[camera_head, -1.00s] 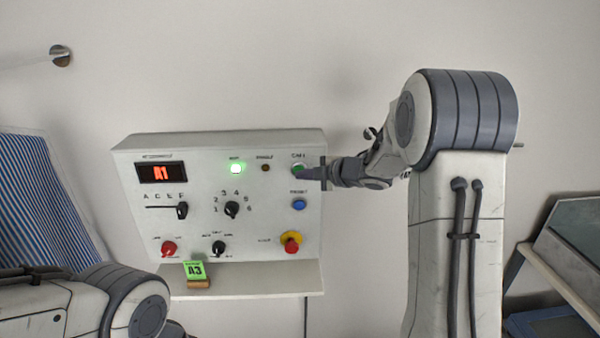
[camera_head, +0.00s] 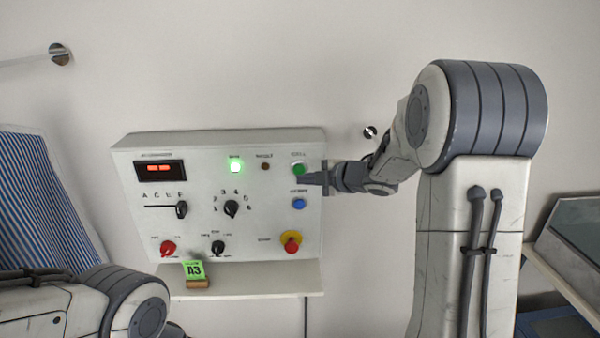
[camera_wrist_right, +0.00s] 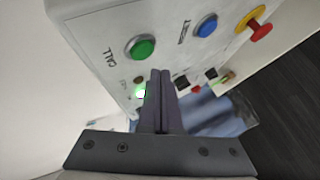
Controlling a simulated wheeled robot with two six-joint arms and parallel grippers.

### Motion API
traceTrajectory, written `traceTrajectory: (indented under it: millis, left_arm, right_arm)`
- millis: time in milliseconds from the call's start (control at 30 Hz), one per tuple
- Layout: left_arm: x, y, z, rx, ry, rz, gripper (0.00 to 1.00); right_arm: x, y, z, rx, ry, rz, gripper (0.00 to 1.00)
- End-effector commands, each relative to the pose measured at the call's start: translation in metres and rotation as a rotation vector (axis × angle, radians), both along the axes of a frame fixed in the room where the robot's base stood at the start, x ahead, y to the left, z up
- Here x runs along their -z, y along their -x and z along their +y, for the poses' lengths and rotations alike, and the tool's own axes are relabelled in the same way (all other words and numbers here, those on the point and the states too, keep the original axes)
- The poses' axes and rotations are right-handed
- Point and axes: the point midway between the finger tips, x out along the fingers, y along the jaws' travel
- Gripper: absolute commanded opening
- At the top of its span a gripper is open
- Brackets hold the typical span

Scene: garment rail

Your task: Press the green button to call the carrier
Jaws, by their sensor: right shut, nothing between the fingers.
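The green button (camera_head: 298,169), labelled CALL, is at the upper right of the white control panel (camera_head: 130,215). It also shows in the right wrist view (camera_wrist_right: 140,47), round and uncovered. My right gripper (camera_head: 303,180) is shut and empty, its fingertips just below the button in the head view. In the right wrist view the shut fingers (camera_wrist_right: 160,78) point at the panel, and the tips appear beside the button, not over it. The display (camera_head: 160,171) shows red dashes or blocks. My left gripper is out of view; only part of my left arm shows.
A blue button (camera_head: 299,203) and a red knob on yellow (camera_head: 291,241) sit below the green one. A green lamp (camera_head: 236,166) is lit. A green A3 tag (camera_head: 194,270) stands on the shelf (camera_head: 250,281). Striped cloth (camera_head: 40,200) hangs at left.

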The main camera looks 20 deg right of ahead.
Motion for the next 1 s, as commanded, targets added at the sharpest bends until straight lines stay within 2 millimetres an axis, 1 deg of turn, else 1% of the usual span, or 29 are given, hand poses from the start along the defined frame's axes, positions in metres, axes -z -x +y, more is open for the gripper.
traceTrajectory:
  millis: [33,200,400,867,933,1000]
  left_arm:
    - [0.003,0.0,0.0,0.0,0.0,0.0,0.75]
    - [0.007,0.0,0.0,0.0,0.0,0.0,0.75]
    - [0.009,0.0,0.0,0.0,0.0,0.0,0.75]
    - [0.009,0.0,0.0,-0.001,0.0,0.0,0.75]
    - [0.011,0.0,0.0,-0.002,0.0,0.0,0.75]
    - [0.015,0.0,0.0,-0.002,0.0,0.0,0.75]
  right_arm:
    - [0.001,0.006,0.002,0.0,0.0,-0.001,0.0]
    - [0.001,0.022,0.006,0.0,0.001,-0.001,0.0]
    - [0.0,0.036,0.01,0.0,0.001,-0.001,0.0]
    - [0.0,0.037,0.011,0.0,0.0,0.0,0.0]
    - [0.002,0.037,0.014,0.01,-0.002,0.005,0.0]
    - [0.004,0.035,0.023,0.045,-0.014,0.018,0.0]
